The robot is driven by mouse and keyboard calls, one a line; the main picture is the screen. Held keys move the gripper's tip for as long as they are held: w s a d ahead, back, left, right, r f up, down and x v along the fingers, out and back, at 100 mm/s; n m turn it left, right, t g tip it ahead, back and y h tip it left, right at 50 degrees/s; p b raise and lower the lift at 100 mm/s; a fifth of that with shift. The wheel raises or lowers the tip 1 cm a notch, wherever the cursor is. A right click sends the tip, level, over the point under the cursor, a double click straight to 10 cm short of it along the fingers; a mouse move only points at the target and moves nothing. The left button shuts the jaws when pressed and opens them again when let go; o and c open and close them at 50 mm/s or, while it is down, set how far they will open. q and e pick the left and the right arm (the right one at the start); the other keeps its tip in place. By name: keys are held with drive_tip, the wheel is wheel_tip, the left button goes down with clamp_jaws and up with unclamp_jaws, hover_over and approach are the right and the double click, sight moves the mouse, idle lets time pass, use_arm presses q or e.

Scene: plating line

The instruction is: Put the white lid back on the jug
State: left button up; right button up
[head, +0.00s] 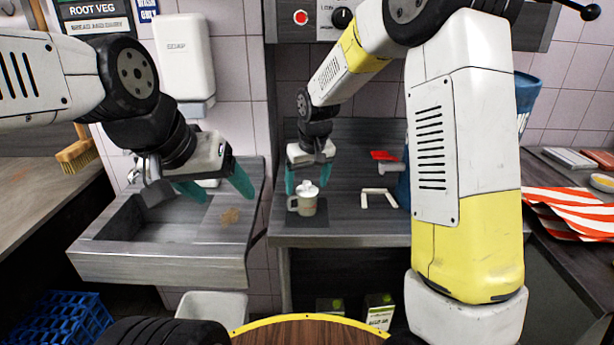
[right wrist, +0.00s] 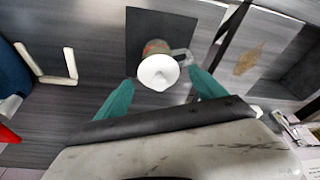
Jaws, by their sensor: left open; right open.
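The jug (head: 306,206) is a small grey-beige vessel standing upright on a dark square mat (head: 318,222); its handle faces left in the head view. The white lid (head: 308,187) sits on top of the jug's mouth; whether it is fully seated I cannot tell. In the right wrist view the lid (right wrist: 158,72) hides most of the jug (right wrist: 156,47). My right gripper (head: 307,188) is open above the jug, its teal fingers on either side of the lid, apart from it in the right wrist view (right wrist: 160,88). My left gripper (head: 227,198) is open and empty over the sink unit.
A white bracket-shaped piece (head: 378,197) lies right of the mat, with a red item (head: 383,155) behind it. The sink unit (head: 165,252) stands left of the counter, across a gap. The counter's front edge is clear.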

drive_tip(key=s+d+r, duration=0.5)
drive_tip(key=s+r, duration=0.1)
drive_tip(key=r, duration=0.6)
drive_tip(key=s+d+r+m+t, duration=0.1)
drive_tip(key=s+d, duration=0.2)
drive_tip(key=s, duration=0.3)
drive_tip(key=s+d+r+m+t, duration=0.1)
drive_tip(key=s+d, duration=0.2)
drive_tip(key=s, duration=0.4)
drive_tip(key=s+d+r+m+t+y, duration=0.1)
drive_tip(key=s+d, duration=0.2)
drive_tip(key=s, duration=0.4)
drive_tip(key=shift+s+m, duration=0.25)
drive_tip(key=shift+m, duration=0.15)
drive_tip(key=shift+d, duration=0.1)
